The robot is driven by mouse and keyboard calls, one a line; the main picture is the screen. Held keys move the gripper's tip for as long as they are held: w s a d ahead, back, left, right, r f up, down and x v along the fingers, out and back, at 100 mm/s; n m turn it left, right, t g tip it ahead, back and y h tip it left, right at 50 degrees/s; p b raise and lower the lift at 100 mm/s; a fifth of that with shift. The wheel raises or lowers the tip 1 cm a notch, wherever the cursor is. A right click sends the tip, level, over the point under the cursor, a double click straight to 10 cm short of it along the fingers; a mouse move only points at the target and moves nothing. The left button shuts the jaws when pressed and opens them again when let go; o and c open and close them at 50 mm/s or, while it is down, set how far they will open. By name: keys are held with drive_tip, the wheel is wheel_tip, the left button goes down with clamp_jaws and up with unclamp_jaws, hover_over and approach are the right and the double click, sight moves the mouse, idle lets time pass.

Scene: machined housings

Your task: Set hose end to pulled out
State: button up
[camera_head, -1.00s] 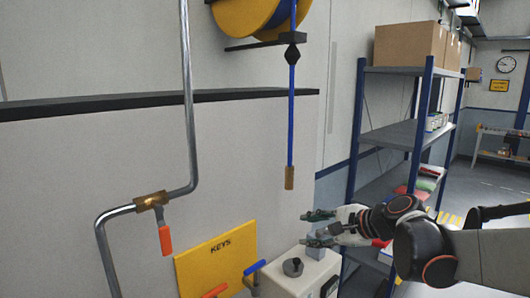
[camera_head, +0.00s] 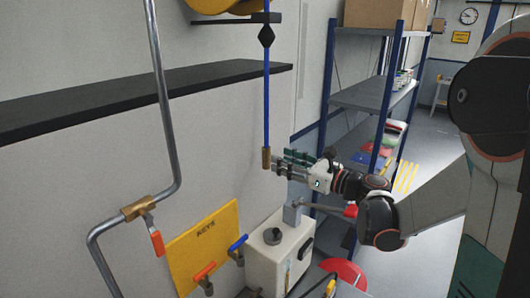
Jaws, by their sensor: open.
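The hose end is a brass-coloured fitting (camera_head: 266,158) hanging upright at the bottom of a blue hose (camera_head: 267,100). The hose comes down from a yellow reel (camera_head: 222,5) at the top edge, past a black diamond-shaped piece (camera_head: 266,36). My gripper (camera_head: 284,164) reaches in from the right at the height of the fitting. Its fingers are open and point left, with their tips close beside the fitting. I cannot tell whether they touch it or lie on either side of it.
A white box (camera_head: 278,255) with a dark knob stands below the gripper. A yellow KEYS board (camera_head: 203,245), valves with orange and blue handles, and a metal pipe (camera_head: 165,100) are at left. A blue shelf rack (camera_head: 375,98) stands behind my arm.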

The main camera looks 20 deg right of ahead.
sight(266, 154)
drive_tip(key=x, duration=0.7)
drive_tip(key=shift+w+a+p, duration=0.1)
drive_tip(key=shift+w+p, duration=0.05)
drive_tip(key=shift+p, duration=0.25)
clamp_jaws()
